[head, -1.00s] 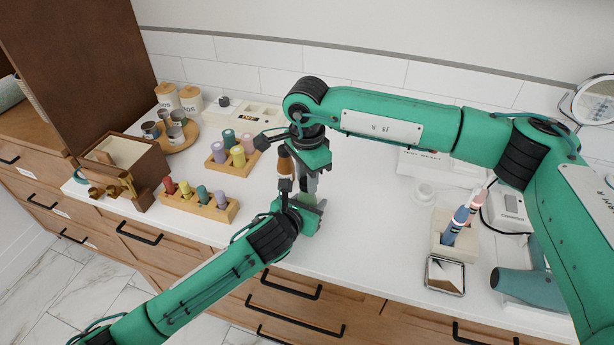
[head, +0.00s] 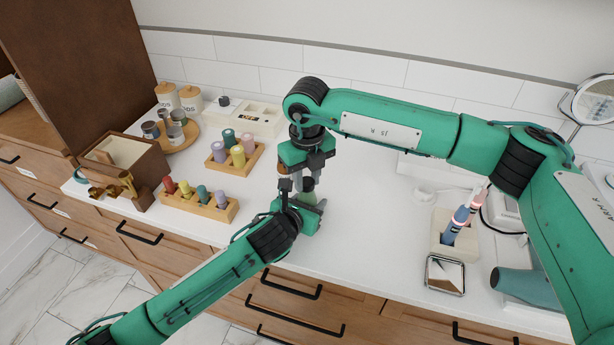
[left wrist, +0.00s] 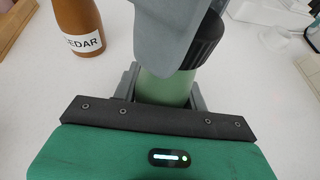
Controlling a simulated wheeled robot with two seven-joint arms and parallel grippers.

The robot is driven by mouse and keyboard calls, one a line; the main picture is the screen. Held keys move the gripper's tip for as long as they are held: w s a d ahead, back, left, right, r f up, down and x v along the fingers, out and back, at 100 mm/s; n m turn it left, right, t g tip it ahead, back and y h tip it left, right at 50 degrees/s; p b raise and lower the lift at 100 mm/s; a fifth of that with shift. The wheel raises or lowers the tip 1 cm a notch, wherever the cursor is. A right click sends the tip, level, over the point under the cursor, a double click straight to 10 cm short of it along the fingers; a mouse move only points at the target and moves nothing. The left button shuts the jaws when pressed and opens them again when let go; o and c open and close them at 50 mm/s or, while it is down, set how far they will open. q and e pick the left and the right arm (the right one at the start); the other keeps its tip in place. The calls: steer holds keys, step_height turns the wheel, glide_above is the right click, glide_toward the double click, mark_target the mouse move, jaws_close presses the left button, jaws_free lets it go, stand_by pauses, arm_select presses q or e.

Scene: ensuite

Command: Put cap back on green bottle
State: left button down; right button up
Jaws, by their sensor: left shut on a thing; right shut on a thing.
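The green bottle (head: 307,198) stands upright between the fingers of my left gripper (head: 302,203), which is shut on it; the bottle's body (left wrist: 165,88) also shows in the left wrist view. A black ribbed cap (left wrist: 207,42) is at the top of the bottle, partly hidden by a grey finger of my right gripper (head: 308,166). The right gripper comes from above and is shut on the cap. The cap (head: 308,184) shows as a dark piece over the bottle in the head view. I cannot tell whether it is fully seated.
A brown bottle labelled CEDAR (left wrist: 78,28) stands close behind the grippers. Wooden racks of coloured bottles (head: 200,203) are to the left. A toothbrush holder (head: 453,238), small mirror (head: 445,275) and teal hair dryer (head: 528,284) are to the right.

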steer(key=m, duration=0.8)
steer(key=shift+m, duration=0.3)
steer(key=o, duration=1.1)
steer(key=shift+r, duration=2.25)
steer(key=shift+c, duration=0.3)
